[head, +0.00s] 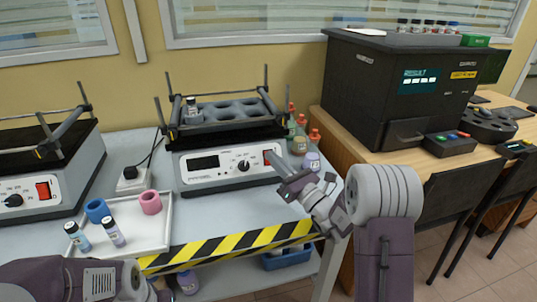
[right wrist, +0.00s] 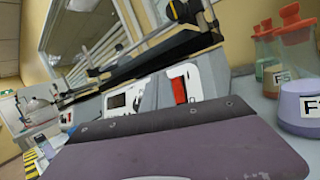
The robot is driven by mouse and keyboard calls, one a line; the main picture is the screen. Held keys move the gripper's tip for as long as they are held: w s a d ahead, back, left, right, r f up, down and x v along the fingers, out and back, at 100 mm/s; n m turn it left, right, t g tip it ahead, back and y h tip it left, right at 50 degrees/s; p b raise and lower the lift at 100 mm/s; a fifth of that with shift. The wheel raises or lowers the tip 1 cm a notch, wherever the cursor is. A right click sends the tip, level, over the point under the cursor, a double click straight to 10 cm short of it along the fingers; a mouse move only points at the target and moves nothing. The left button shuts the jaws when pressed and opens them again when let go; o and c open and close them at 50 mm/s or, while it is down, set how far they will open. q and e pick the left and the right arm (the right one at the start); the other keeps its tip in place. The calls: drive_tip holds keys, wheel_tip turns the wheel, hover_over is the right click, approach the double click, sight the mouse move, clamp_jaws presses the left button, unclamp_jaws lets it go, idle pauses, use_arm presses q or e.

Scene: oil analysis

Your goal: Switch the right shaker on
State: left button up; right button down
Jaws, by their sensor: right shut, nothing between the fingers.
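The right shaker (head: 228,168) stands on the grey bench, a white box with a dark display (head: 205,162), a black knob (head: 243,165) and a red switch (head: 268,157) at the right end of its front. The display shows no readable digits. In the right wrist view the red switch (right wrist: 180,90) shows just beyond my purple gripper. One vial (head: 192,107) stands in the shaker's rack (head: 232,120). My left arm shows at the lower left, its fingertips out of view.
Another shaker (head: 50,185) stands at the left. A white tray (head: 150,235) holds two vials and blue and pink rings. Bottles with red caps (head: 314,137) stand close right of the shaker. A black analyser (head: 375,95) is on the wooden table.

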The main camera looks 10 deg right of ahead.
drive_tip(key=shift+w+f, duration=0.15)
drive_tip(key=shift+w, duration=0.2)
